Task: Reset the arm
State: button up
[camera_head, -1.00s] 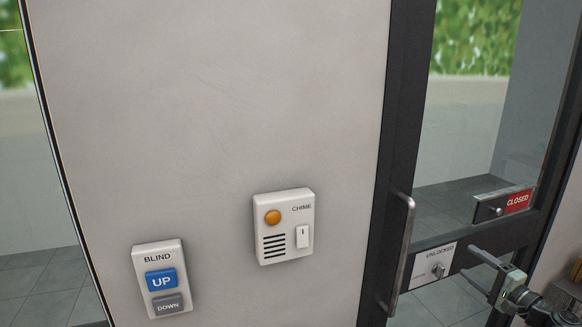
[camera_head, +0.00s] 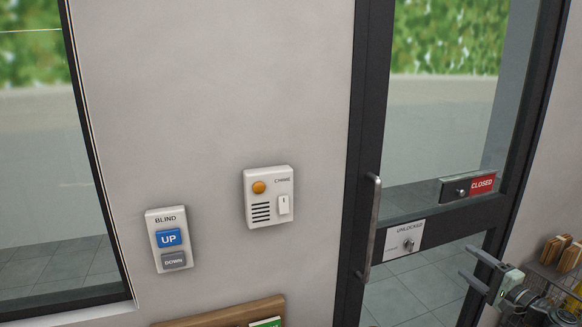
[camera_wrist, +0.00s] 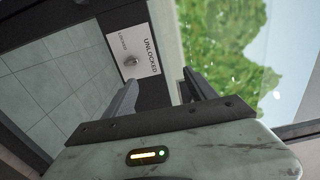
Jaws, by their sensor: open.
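My gripper (camera_head: 478,269) is at the lower right of the head view, in front of the glass door. Its two fingers are apart and nothing is between them. In the wrist view my gripper (camera_wrist: 160,88) shows its two fingers spread. The door lock plate (camera_head: 404,241), marked UNLOCKED, is left of my gripper in the head view. In the wrist view the lock plate (camera_wrist: 150,62) with its round knob lies beyond the fingers, apart from them.
A door handle (camera_head: 368,225) stands upright on the dark frame. A CLOSED sign (camera_head: 482,184) sits on the door rail. A chime box (camera_head: 268,197) and a blind switch (camera_head: 170,240) are on the wall. A wire basket (camera_head: 570,280) with packets is at right. A wooden board (camera_head: 225,316) is below.

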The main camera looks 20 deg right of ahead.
jog(key=w+a+f+n+g+y, duration=0.25)
jog(key=w+a+f, duration=0.2)
jog(key=a, duration=0.35)
jog(key=w+a+f+n+g+y, duration=0.1)
jog(key=w+a+f+n+g, duration=0.3)
jog(key=a, duration=0.5)
jog(key=w+a+f+n+g+y, duration=0.1)
jog(key=w+a+f+g+y, duration=0.15)
jog(key=a+f, duration=0.4)
jog(key=s+a+f+n+g+h, duration=0.1)
jog(key=a+f+n+g+h, duration=0.1)
jog(key=a, duration=0.6)
jog(key=s+a+f+n+g+h, duration=0.1)
jog(key=a+f+n+g+h, duration=0.2)
jog(key=a, duration=0.6)
jog(key=s+a+f+n+g+h, duration=0.1)
jog(key=a+f+n+g, duration=0.3)
jog(key=a, duration=0.5)
jog(key=shift+s+f+n+h, duration=0.15)
jog(key=shift+s+n+h, duration=0.2)
jog(key=shift+h, duration=0.45)
